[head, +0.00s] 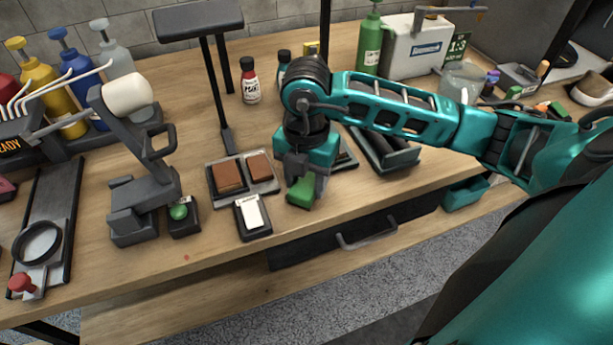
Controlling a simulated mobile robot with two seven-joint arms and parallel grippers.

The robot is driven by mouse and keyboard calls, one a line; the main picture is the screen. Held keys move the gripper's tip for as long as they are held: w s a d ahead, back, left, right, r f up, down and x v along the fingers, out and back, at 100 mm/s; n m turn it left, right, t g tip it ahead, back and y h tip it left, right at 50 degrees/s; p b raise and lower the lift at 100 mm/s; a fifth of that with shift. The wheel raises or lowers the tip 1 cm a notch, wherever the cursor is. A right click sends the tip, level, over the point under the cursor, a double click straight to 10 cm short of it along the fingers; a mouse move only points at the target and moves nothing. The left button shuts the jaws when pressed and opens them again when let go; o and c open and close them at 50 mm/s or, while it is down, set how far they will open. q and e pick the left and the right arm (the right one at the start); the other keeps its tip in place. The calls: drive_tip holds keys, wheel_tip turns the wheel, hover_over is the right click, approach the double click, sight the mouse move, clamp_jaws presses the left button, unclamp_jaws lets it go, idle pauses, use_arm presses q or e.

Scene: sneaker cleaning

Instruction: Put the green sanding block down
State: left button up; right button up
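The green sanding block (301,193) is at the fingertips of my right gripper (306,181), near the front edge of the wooden bench. The gripper points down and is shut on the block; its fingers hide the block's upper part. The block is low over the bench, just right of a grey tray (268,187) holding two brown blocks. I cannot tell whether its underside touches the bench top. My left gripper is out of view.
A small black box with a white top (252,214) stands left of the green block. A lamp stand (226,138) rises behind the tray. A dark open tray (397,157) lies to the right. A drawer handle (366,235) juts out below the bench edge.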

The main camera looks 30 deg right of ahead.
sight(306, 182)
drive_tip(key=o, duration=0.5)
drive_tip(key=shift+c, duration=0.2)
drive_tip(key=shift+r, duration=0.1)
drive_tip(key=shift+r, duration=0.25)
wheel_tip(306, 182, up, 12)
drive_tip(key=p, duration=0.1)
drive_tip(key=shift+f+p, duration=0.15)
drive_tip(key=shift+p, duration=0.25)
